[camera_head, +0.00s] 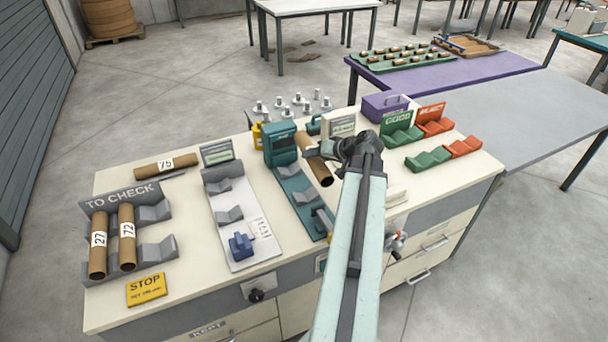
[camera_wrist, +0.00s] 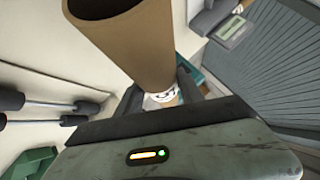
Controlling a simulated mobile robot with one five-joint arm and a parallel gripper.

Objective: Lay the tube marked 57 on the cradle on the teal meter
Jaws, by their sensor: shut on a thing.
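My gripper (camera_head: 320,152) is shut on a brown cardboard tube (camera_head: 323,174), which also fills the top of the wrist view (camera_wrist: 125,45). The tube is held beside the teal meter, just to its right, its near end lower in the picture. Its white label (camera_wrist: 160,97) is mostly hidden by my gripper (camera_wrist: 160,90), so the number cannot be read. The teal meter (camera_head: 280,142) has a boxy head and a long teal base (camera_head: 292,186) with grey cradle supports (camera_head: 303,198). No tube lies on those supports.
Tubes 27 (camera_head: 97,262) and 72 (camera_head: 127,250) lie on the grey TO CHECK rack (camera_head: 158,252). Tube 75 (camera_head: 150,168) lies behind it. A grey meter (camera_head: 232,205) with a blue slider stands left of the teal one. Green (camera_head: 428,159) and red racks (camera_head: 463,147) are at right.

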